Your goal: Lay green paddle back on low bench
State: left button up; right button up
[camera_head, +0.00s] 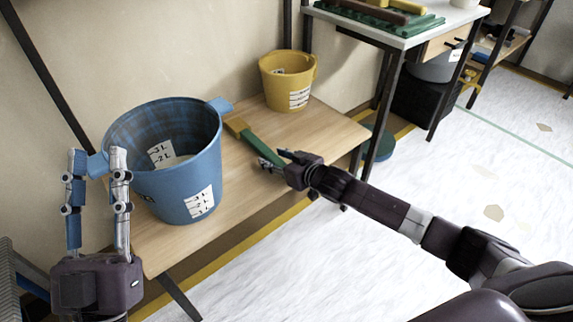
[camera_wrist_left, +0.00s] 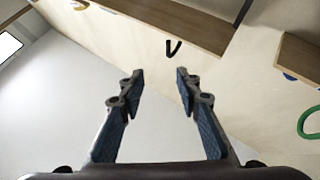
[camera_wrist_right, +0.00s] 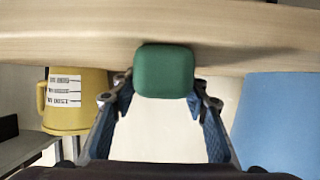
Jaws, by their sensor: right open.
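The green paddle (camera_head: 260,148) is on or just above the low bench (camera_head: 330,130), between the blue bucket and the yellow bucket. Its wooden end points toward the wall and its green end toward my right gripper (camera_head: 274,161). In the right wrist view, the green end (camera_wrist_right: 165,72) shows between the fingertips of the open right gripper (camera_wrist_right: 160,92). I cannot tell whether the fingers touch it. My left gripper (camera_head: 97,155) is open and empty, raised in front of the blue bucket's left side. It also shows open in the left wrist view (camera_wrist_left: 160,78).
The large blue bucket (camera_head: 178,195) stands on the bench left of the paddle. The yellow bucket (camera_head: 290,92) stands at the bench's far end. A white-topped table (camera_head: 430,32) is beyond. The bench's front right surface is clear.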

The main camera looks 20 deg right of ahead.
jog(key=shift+f, duration=0.15)
jog(key=p+v, duration=0.2)
jog(key=v, duration=0.1)
jog(key=shift+s+r, duration=0.3)
jog(key=p+v, duration=0.1)
jog(key=v, duration=0.3)
jog(key=shift+s+a, duration=0.1)
jog(key=s+a+r+t+y, duration=0.1)
jog(key=s+a+r+y, duration=0.3)
jog(key=s+a, duration=0.65)
pick_arm(q)
jog(key=w+f+g+y, duration=0.2)
jog(key=w+f+g, duration=0.2)
jog(key=f+g, duration=0.4)
notch_tip(320, 180, down, 8)
jog(key=shift+a+r+y, duration=0.1)
jog(key=shift+a+y, duration=0.3)
jog(key=shift+a, duration=0.05)
pick_arm(e)
jog(key=s+d+r+m+t+h, duration=0.1)
jog(key=s+r+h, duration=0.3)
jog(key=r, duration=0.6)
jog(key=shift+s+d+r+t, duration=0.15)
jog(key=shift+s+d+t, duration=0.55)
jog(key=shift+t, duration=0.1)
